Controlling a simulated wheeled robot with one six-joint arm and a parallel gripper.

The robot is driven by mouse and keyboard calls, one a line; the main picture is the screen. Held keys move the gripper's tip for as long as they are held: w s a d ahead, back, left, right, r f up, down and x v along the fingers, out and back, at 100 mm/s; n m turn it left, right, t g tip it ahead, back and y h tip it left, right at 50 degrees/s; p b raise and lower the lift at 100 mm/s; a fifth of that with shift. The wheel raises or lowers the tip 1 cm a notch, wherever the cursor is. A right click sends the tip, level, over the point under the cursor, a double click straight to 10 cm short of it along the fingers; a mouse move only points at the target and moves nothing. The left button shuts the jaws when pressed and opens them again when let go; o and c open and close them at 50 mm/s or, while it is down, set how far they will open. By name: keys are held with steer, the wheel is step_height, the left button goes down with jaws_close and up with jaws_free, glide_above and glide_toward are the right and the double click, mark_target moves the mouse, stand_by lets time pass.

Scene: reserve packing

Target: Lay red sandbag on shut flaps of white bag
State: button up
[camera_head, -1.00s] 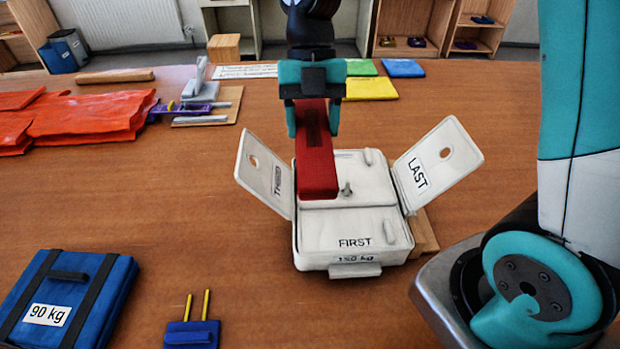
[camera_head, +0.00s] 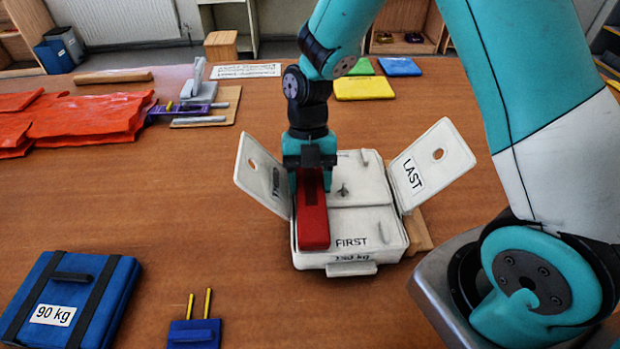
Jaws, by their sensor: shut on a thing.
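The white bag (camera_head: 378,241) stands in the middle of the table. Its front flap marked FIRST (camera_head: 372,228) lies shut, and the back flap (camera_head: 362,165) lies flat too. The left flap marked THIRD (camera_head: 258,172) and the right flap marked LAST (camera_head: 432,165) stand tilted open. My gripper (camera_head: 311,172) is shut on the red sandbag (camera_head: 314,222) over the left part of the bag, beside the THIRD flap. The sandbag is low over the flat flaps; I cannot tell whether it touches them. My gripper hides its far end.
A blue 90 kg bag (camera_head: 105,275) and a blue piece with two yellow pegs (camera_head: 194,333) lie at the front left. Orange bags (camera_head: 85,118) lie at the left. Yellow (camera_head: 364,88), blue (camera_head: 399,67) and green pads lie at the back. Table left of the white bag is clear.

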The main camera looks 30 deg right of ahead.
steer(key=shift+f, duration=0.1)
steer(key=o, duration=1.1)
steer(key=shift+o, duration=0.2)
steer(key=b+v, duration=0.3)
steer(key=v, duration=0.8)
steer(key=s+a+r+m+t+y, duration=0.1)
steer(key=s+a+r+m+t, duration=0.1)
steer(key=s+m, duration=0.7)
steer(key=s+a+r+m+t+y, duration=0.1)
steer(key=s+a+r+m, duration=0.3)
steer(key=s+m, duration=0.5)
steer(key=shift+s+r+m+t+y, duration=0.3)
steer(key=shift+m+t, duration=0.2)
steer(key=shift+m, duration=2.7)
